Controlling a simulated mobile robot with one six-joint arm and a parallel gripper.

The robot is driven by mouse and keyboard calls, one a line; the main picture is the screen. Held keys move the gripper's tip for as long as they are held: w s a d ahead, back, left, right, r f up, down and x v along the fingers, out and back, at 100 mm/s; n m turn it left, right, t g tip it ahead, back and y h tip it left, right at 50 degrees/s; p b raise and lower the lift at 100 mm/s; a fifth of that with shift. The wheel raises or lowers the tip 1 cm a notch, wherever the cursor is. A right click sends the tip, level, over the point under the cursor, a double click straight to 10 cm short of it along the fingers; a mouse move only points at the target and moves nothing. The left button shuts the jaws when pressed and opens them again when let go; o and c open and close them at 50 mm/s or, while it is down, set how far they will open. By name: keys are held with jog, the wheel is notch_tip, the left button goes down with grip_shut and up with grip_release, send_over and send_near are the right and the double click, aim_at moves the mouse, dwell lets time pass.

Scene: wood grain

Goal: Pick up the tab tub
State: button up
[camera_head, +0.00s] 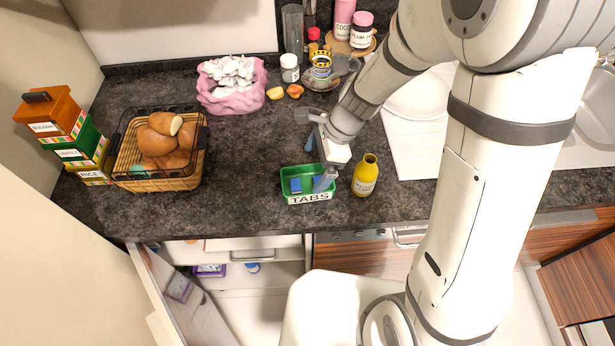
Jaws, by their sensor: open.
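The tab tub (309,197) is a small green open tray with a white front label reading TABS. It sits on the dark speckled counter near its front edge, with blue blocks inside. My gripper (318,170) is open and points down at the tub from above and behind. One finger is over the right part of the tub and the other is by its back rim. I cannot tell whether either finger touches the tub.
A yellow bottle (365,176) stands close to the right of the tub. A wire-and-wicker bread basket (160,181) is to the left, beside stacked boxes (72,140). A pink bag (232,99), jars and food pieces stand behind.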

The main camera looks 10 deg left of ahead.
aim_at(302, 187)
jog(key=x, duration=0.6)
jog(key=shift+s+d+f, duration=0.1)
jog(key=shift+s+f, duration=0.05)
jog(key=shift+s, duration=0.2)
jog(key=shift+c, duration=0.2)
jog(key=c, duration=1)
